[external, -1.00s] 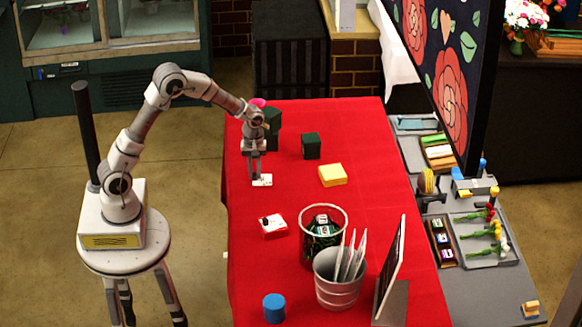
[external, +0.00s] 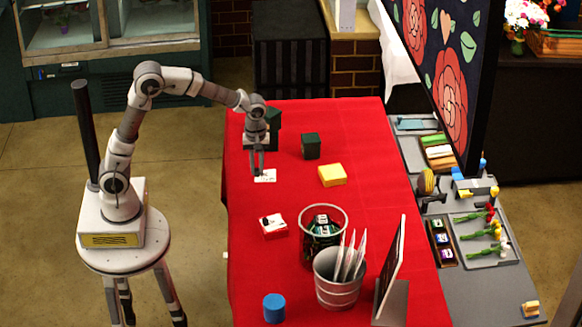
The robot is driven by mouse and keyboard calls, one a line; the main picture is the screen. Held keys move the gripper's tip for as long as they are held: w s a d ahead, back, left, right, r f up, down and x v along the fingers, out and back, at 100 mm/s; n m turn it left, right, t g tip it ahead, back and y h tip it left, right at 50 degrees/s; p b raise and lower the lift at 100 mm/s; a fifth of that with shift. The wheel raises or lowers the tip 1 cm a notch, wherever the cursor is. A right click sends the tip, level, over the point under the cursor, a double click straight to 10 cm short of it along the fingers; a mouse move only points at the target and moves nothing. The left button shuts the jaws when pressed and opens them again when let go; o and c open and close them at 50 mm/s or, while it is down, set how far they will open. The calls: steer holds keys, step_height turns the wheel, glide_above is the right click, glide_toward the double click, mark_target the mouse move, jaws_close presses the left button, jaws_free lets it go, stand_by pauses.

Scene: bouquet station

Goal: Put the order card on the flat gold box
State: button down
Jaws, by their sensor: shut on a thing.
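The order card (external: 266,177) is a small white card with dark marks near the left side of the red table. My gripper (external: 258,174) points down and is shut on the card at its left part. The card looks level at or just above the cloth; I cannot tell how high. The flat gold box (external: 332,175) is a low yellow block on the cloth, to the right of my gripper. Its top is bare.
A dark green box (external: 311,146) stands behind the gold box, and another is partly behind my gripper. In front are a red and white box (external: 273,226), a wire basket (external: 323,236), a metal bucket (external: 338,278) and a blue cylinder (external: 274,308). Cloth between card and gold box is clear.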

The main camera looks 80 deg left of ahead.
steer(key=w+r+p, duration=0.3)
steer(key=w+p, duration=0.2)
steer(key=w, duration=1.1)
steer(key=shift+w+a+f+p, duration=0.6)
steer(key=shift+w+a+f, duration=0.1)
steer(key=shift+a+f, duration=1.2)
steer(key=shift+w+a+f+p, duration=0.6)
steer(key=shift+w+a+f, duration=0.15)
steer(key=shift+a+f, duration=1.15)
steer(key=shift+w+a+f+p, duration=0.6)
steer(key=shift+w+a+f, duration=0.1)
steer(key=shift+a+f, duration=1.15)
steer(key=shift+f, duration=0.1)
steer(key=shift+f, duration=0.2)
steer(key=c, duration=0.8)
jaws_free()
steer(key=shift+r, duration=0.1)
steer(key=shift+c, duration=0.2)
step_height(320, 180, up, 13)
steer(key=shift+f+b, duration=0.2)
steer(key=shift+b, duration=0.15)
